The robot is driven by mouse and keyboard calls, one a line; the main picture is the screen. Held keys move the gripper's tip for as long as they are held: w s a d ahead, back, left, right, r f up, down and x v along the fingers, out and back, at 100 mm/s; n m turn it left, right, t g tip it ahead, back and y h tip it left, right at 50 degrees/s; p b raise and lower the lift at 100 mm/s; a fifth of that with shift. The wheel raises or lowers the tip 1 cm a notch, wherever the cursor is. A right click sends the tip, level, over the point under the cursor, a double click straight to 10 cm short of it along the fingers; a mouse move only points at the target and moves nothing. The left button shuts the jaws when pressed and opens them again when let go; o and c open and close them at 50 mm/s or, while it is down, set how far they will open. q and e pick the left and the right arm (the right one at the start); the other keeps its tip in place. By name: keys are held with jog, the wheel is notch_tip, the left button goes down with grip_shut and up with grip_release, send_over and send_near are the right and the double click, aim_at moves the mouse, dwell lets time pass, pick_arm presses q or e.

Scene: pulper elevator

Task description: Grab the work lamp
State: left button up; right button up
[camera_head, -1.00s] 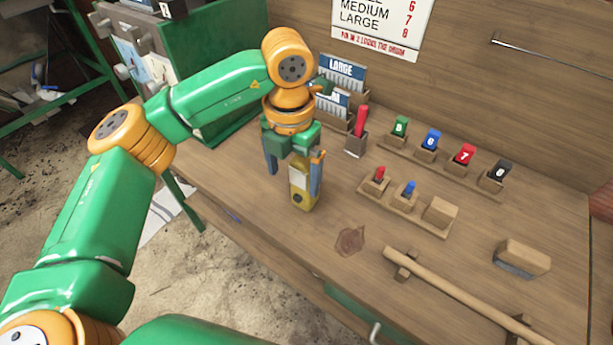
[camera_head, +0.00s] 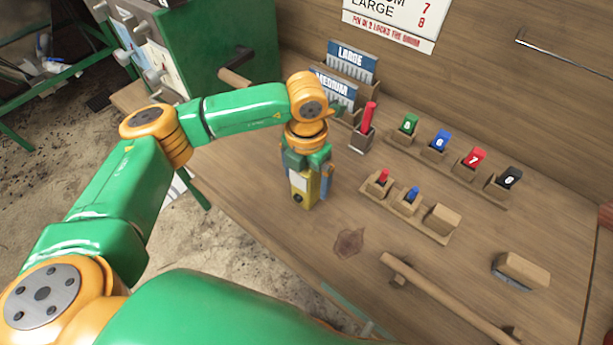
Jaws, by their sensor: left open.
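The work lamp (camera_head: 301,194) is a small yellow upright block with a pale panel and a dark round spot low on its front. It stands on the wooden bench near its left edge. My left gripper (camera_head: 308,180) points down from above, with its blue fingers on either side of the lamp. It is open, and the palm hides the lamp's top. I cannot tell whether a finger touches the lamp. My right gripper is not in view.
Racks with coloured tags (camera_head: 440,143) and small pegs (camera_head: 408,207) lie to the right. A wooden bar (camera_head: 445,293) and a brush (camera_head: 521,271) are nearer. A green cabinet (camera_head: 220,50) stands back left.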

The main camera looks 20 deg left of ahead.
pick_arm(q)
jog(key=shift+s, duration=0.1)
jog(key=c, duration=1.3)
grip_shut()
